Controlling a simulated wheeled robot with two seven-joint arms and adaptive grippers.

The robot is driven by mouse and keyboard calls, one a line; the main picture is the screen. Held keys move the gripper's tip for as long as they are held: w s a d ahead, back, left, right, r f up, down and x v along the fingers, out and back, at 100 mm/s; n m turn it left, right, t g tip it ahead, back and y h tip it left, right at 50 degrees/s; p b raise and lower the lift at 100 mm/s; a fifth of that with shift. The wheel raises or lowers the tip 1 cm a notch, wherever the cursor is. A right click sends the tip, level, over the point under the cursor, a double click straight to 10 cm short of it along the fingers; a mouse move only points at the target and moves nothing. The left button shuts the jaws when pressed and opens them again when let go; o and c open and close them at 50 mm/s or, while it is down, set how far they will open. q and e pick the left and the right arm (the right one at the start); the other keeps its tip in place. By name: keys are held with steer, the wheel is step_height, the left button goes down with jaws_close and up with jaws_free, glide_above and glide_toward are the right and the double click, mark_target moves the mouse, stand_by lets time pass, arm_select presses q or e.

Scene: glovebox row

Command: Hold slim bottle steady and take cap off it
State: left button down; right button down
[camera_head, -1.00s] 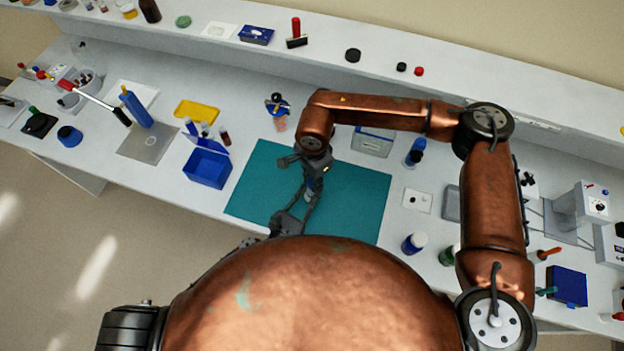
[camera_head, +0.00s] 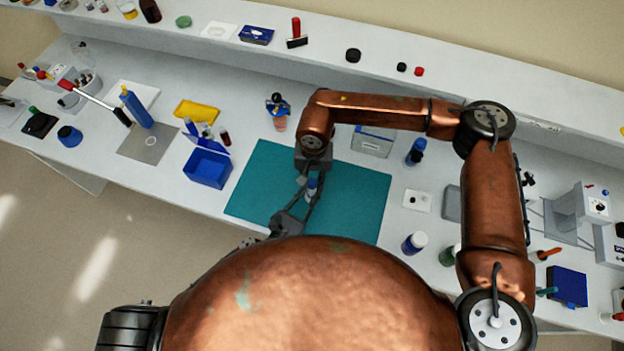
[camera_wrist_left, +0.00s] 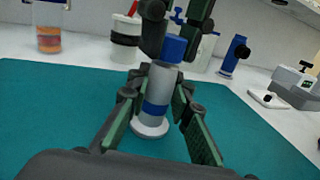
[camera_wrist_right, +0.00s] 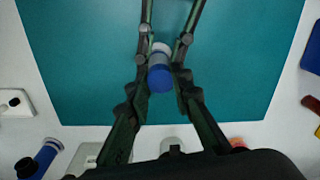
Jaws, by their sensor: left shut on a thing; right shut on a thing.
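The slim bottle (camera_wrist_left: 157,92) stands upright on the teal mat (camera_head: 352,207), with a grey-white body, a blue band and a wide white foot. Its blue cap (camera_wrist_left: 174,48) is on top; the cap also shows from above in the right wrist view (camera_wrist_right: 160,78). My left gripper (camera_wrist_left: 156,97) is shut on the bottle's body, one finger on each side. My right gripper (camera_wrist_right: 162,84) is above it, its fingers shut on the cap from both sides. In the head view the bottle (camera_head: 312,186) is partly hidden by my grippers, and the cap is hard to make out.
A blue bin (camera_head: 207,168) stands left of the mat. A jar with a blue top (camera_head: 278,115) and a grey box (camera_head: 372,142) stand behind it. The mat around the bottle is clear.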

mark_target(312, 182)
arm_select(q)
steer(key=shift+f, duration=0.1)
arm_select(e)
steer(key=shift+r, duration=0.2)
steer(key=shift+r, duration=0.9)
steer(key=shift+d+r, duration=0.1)
steer(key=shift+r, duration=1.95)
arm_select(q)
steer(key=c, duration=1.7)
jaws_free()
steer(key=shift+o, duration=0.2)
